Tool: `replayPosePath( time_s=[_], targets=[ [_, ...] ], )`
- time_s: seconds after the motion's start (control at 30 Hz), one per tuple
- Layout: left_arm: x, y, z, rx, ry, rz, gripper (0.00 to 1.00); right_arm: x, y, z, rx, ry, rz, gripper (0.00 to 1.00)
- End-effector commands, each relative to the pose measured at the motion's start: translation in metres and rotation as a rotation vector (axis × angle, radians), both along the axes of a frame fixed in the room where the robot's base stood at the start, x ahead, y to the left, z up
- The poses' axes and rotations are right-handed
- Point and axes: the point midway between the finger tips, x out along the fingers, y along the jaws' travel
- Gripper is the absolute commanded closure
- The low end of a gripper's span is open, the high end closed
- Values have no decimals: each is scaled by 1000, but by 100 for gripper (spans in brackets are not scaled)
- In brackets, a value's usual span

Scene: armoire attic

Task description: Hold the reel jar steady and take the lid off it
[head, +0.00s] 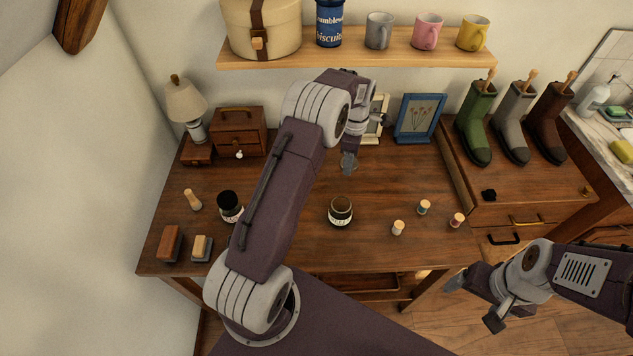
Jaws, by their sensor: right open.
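A small brown jar (340,213) with a pale label band stands upright in the middle of the desk. A second dark jar (230,207) with a black top and a pale label stands further left, partly beside my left arm. I cannot tell for certain which one is the reel jar. My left gripper (349,163) points down over the desk behind the brown jar, apart from it; its jaws are too small and overlapped to read. My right gripper (474,302) is open and empty, in front of the desk at the lower right, away from both jars.
Thread spools (398,228) stand right of the brown jar. Brushes (171,243) lie at the desk's left front. A lamp (186,102), a small drawer box (238,130) and a blue picture frame (419,118) stand at the back. Boots (477,125) stand on the right cabinet.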

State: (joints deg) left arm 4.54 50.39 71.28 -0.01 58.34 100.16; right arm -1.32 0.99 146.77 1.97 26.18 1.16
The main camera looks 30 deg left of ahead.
Motion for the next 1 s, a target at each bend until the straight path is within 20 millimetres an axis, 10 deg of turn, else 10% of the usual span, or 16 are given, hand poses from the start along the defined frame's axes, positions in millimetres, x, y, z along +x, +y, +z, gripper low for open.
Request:
replayPosePath(
  time_s=[0.4,1.0],
  targets=[
    [-49,75,-53,-1,2,2,97,0,0,-2,-1,1,3,18],
    [-50,78,-96,0,0,-1,97,0,0,-3,-1,2,3,18]
  ],
)
